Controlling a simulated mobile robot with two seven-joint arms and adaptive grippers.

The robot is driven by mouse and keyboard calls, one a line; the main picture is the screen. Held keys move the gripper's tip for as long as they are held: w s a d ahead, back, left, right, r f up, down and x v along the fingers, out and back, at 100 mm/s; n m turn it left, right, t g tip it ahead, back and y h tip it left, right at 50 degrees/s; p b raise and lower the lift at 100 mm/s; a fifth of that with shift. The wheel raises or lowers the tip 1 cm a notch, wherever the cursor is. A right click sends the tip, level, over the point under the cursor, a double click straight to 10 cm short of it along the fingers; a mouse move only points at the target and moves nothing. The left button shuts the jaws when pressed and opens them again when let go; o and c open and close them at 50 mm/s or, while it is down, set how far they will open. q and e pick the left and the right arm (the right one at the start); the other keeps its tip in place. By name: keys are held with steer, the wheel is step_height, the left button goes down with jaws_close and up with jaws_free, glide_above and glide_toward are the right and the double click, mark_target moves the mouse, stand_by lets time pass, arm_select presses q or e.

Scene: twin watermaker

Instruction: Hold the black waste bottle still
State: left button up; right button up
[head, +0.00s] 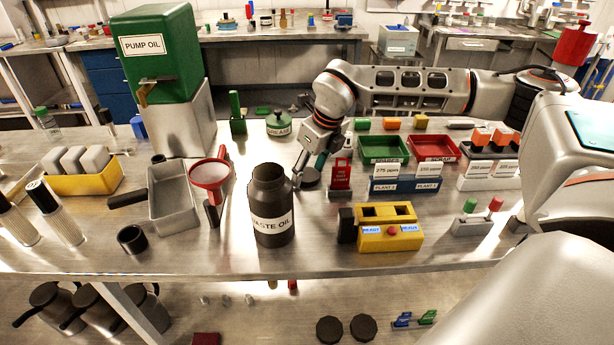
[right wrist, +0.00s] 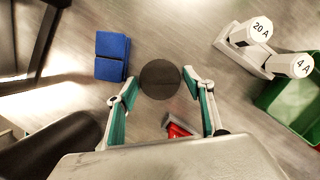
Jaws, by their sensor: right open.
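The black waste bottle (head: 272,212), labelled WASTE OIL, stands upright and open-mouthed near the middle of the bench. My right gripper (head: 310,170) is open just behind and to the right of the bottle's neck, apart from it. A black round disc (head: 311,180), perhaps a cap, lies on the bench below the fingers. In the right wrist view the disc (right wrist: 160,79) shows between the open, empty fingertips. A dark rounded shape at the lower left there (right wrist: 60,145) looks like the bottle. My left gripper is not in view.
A red funnel (head: 209,175) on a stand and a grey tray (head: 171,197) are left of the bottle. A yellow box (head: 388,237) and a red tag stand (head: 341,176) are to its right. The bench (head: 190,255) is bare in front of the bottle.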

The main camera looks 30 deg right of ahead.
mark_target(309, 175)
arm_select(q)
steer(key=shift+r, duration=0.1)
arm_select(e)
steer(key=c, duration=0.4)
steer(key=shift+c, duration=0.2)
steer(key=shift+r, duration=0.15)
arm_select(q)
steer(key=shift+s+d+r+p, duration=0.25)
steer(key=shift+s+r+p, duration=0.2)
steer(key=shift+p, duration=0.9)
arm_select(e)
step_height(309, 175, up, 20)
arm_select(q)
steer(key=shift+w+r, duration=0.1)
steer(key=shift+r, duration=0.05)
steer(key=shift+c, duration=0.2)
